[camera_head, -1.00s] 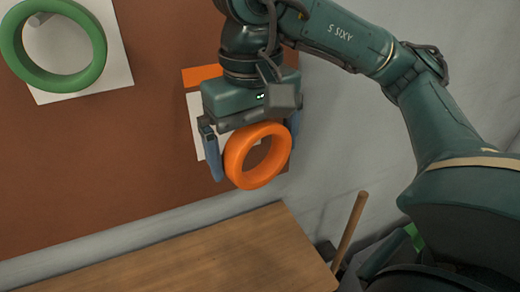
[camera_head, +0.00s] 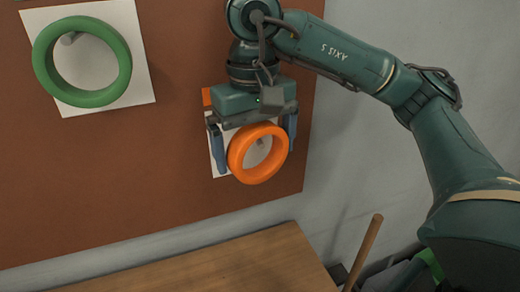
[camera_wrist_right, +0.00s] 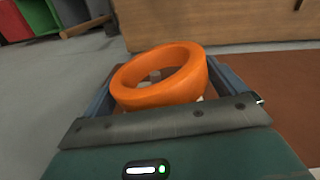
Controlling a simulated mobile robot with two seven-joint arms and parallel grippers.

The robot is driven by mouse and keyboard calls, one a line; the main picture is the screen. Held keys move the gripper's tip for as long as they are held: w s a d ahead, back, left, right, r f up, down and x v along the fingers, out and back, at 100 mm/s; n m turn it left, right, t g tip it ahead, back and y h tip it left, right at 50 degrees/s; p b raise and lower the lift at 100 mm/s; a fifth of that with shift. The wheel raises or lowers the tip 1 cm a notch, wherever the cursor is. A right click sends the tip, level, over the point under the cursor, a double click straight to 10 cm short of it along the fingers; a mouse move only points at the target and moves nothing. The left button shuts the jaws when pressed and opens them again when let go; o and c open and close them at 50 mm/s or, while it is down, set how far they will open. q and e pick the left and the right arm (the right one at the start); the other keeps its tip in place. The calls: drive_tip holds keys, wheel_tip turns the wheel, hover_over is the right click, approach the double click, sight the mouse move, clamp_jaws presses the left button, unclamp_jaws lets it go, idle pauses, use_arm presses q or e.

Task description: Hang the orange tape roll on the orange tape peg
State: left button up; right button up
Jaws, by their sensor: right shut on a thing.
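The orange tape roll (camera_head: 236,165) is held upright in front of the board by my right gripper (camera_head: 255,150). The gripper's blue fingers sit on either side of the roll. The roll also shows in the right wrist view (camera_wrist_right: 160,95) between the fingers. A grey peg (camera_head: 262,143) on a white card (camera_head: 217,160) with an orange strip shows through the roll's hole; it also shows in the right wrist view (camera_wrist_right: 154,76). I cannot tell whether the peg tip is inside the roll or behind it. My left gripper is out of view.
A green roll (camera_head: 42,70) hangs on a peg on another white card (camera_head: 140,85) at the upper left of the brown board (camera_head: 120,175). A wooden table (camera_head: 230,262) stands below. A wooden handle (camera_head: 367,245) sticks up at its right.

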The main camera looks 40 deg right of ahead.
drive_tip(key=shift+w+d, duration=0.2)
drive_tip(key=shift+w, duration=0.55)
drive_tip(key=shift+w+d+f, duration=0.1)
drive_tip(key=shift+w+f, duration=0.2)
drive_tip(key=shift+f, duration=0.1)
drive_tip(key=shift+f, duration=0.15)
drive_tip(key=o, duration=1)
drive_tip(key=r, duration=1.3)
drive_tip(key=shift+s+a+r, duration=0.1)
drive_tip(key=shift+a+r, duration=0.15)
drive_tip(key=shift+r, duration=0.1)
drive_tip(key=shift+s+f, duration=0.1)
